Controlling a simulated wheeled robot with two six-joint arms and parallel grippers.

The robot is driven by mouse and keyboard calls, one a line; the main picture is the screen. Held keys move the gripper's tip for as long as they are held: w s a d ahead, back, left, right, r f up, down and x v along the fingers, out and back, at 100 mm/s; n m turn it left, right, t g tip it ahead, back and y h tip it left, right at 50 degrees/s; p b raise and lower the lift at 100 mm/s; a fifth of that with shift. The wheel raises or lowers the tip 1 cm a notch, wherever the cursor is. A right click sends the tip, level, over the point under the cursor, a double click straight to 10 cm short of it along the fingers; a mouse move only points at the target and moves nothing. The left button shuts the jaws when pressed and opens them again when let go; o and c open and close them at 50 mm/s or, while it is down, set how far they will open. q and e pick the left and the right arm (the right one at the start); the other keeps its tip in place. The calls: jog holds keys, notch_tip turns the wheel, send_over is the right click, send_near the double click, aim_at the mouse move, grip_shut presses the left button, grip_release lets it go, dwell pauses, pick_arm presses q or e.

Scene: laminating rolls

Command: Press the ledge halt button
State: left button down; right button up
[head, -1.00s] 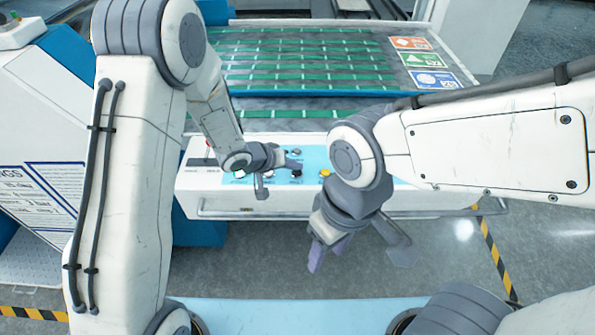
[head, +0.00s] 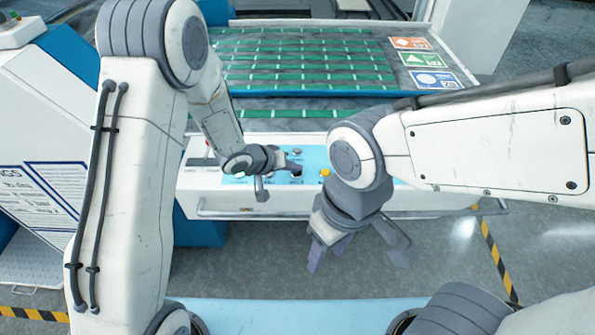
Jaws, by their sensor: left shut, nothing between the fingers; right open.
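A white ledge (head: 240,204) runs along the front of the machine and carries a light blue control panel (head: 318,152) with several small buttons and knobs. A yellow button (head: 325,172) shows on the panel, just left of my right arm. My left gripper (head: 297,172) is shut and empty, with its fingers over the panel, left of the yellow button; it hides part of the controls. I cannot tell whether it touches any of them. My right gripper (head: 358,258) is open and empty, in front of the ledge. I cannot read which control is the halt button.
Behind the ledge lies a bed with rows of green strips (head: 300,60) and orange, green and blue sign cards (head: 422,60). A rail (head: 260,213) runs along the ledge front. A white cabinet (head: 40,150) stands at left. Striped floor tape (head: 495,255) lies at right.

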aim_at(294, 175)
dwell(0.5)
pick_arm(q)
jog(key=shift+r+p, duration=0.7)
jog(key=shift+p, duration=0.3)
jog(key=shift+r, duration=0.1)
notch_tip(294, 175, up, 5)
jog(key=p, duration=0.5)
jog(key=shift+p, duration=0.35)
